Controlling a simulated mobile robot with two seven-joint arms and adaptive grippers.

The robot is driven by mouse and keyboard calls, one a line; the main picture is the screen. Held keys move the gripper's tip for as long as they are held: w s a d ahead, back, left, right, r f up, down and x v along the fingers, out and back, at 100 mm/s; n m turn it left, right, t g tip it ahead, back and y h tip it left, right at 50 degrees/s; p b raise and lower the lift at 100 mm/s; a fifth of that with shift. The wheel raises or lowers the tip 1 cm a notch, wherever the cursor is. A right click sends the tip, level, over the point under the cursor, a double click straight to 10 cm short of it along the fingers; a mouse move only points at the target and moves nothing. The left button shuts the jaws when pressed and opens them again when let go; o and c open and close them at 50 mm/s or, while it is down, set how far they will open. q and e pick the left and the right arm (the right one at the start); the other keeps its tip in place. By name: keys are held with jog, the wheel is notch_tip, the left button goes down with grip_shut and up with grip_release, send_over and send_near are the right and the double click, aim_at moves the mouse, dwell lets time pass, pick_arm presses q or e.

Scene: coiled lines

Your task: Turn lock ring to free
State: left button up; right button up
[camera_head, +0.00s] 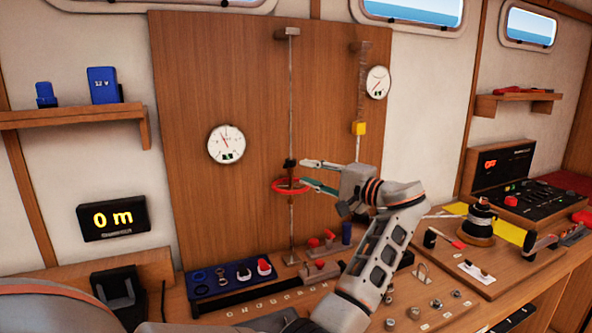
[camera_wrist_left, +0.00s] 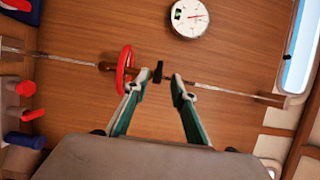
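A red ring (camera_head: 291,186) sits around a thin upright rod (camera_head: 292,100) on the wooden panel. A small black collar (camera_head: 290,163) is on the rod just above it. I cannot tell which of the two is the lock ring. In the left wrist view the red ring (camera_wrist_left: 125,70) is left of the black collar (camera_wrist_left: 158,72). My left gripper (camera_head: 308,175) reaches the rod from the right. Its two fingers are apart, and in the left wrist view the gripper (camera_wrist_left: 157,88) has its tips on either side of the collar, with nothing clearly held. My right gripper is not in view.
Two round gauges (camera_head: 226,145) (camera_head: 377,82) hang on the panel. A yellow block (camera_head: 359,128) hangs right of the rod. Below stand a blue tray (camera_head: 230,279) and several red-topped parts.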

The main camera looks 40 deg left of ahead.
pick_arm(q)
jog(key=d, duration=0.3)
jog(key=shift+s+d, duration=0.15)
dwell(0.6)
